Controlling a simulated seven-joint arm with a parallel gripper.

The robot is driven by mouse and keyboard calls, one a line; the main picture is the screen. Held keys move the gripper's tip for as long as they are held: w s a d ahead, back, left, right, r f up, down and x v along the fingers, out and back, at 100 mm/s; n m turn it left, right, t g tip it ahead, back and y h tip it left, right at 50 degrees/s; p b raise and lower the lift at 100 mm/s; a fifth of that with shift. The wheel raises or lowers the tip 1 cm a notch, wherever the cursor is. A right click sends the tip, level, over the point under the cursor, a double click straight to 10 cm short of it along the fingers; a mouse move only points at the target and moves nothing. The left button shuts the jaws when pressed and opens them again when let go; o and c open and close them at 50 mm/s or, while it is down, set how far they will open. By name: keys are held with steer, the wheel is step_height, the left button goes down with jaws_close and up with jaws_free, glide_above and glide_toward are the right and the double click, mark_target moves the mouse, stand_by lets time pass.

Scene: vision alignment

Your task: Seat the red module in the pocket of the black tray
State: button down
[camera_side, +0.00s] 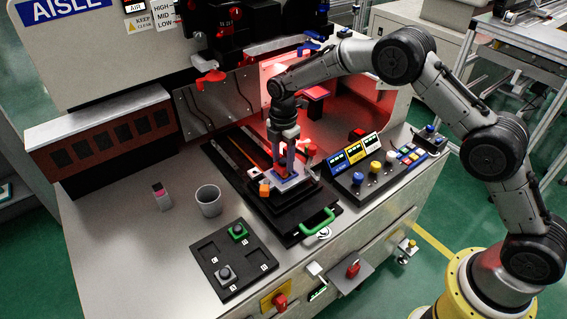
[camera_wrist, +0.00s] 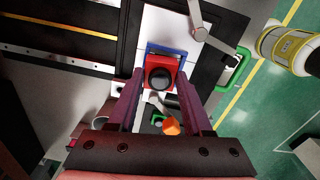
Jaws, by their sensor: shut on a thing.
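The red module (camera_wrist: 160,76), with a round black top, sits between the fingers of my gripper (camera_wrist: 161,80) in the wrist view. My gripper is shut on it. In the side view my gripper (camera_side: 285,168) points down over a pale plate on the black fixture, and the module is mostly hidden by the fingers. A blue frame (camera_wrist: 167,49) shows around the module's far and side edges; I cannot tell whether they touch. The black tray (camera_side: 207,259) lies at front left on the bench. It has a green module (camera_side: 238,231) and a grey module (camera_side: 225,273); its other pockets look empty.
A grey cup (camera_side: 209,201) stands left of the fixture. An orange block (camera_side: 264,188) is close beside my gripper. A green handle (camera_side: 317,222) is at the fixture's front. A button panel (camera_side: 370,172) stands right. Bench left of the cup is mostly clear.

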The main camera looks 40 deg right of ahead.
steer(key=s+d+r, duration=0.2)
steer(key=s+r, duration=1)
steer(key=s, duration=0.2)
steer(key=s+a+f+m, duration=0.2)
steer(key=s+a+f, duration=0.8)
steer(key=s+a, duration=0.15)
steer(key=shift+n, duration=0.3)
steer(key=w+a+f, duration=0.3)
steer(key=w, duration=0.1)
steer(key=w+a+f, duration=0.2)
steer(key=w+f, duration=0.1)
steer(key=w+a+f, duration=0.2)
steer(key=w+a, duration=0.1)
steer(key=w, duration=0.1)
steer(key=shift+w+a+f, duration=0.3)
steer(key=shift+w+f, duration=0.05)
steer(key=shift+f, duration=0.05)
steer(key=shift+w+f, duration=0.15)
steer(key=shift+f, duration=0.1)
steer(key=shift+a+f, duration=0.15)
steer(key=shift+f, duration=1.4)
steer(key=shift+f, duration=0.1)
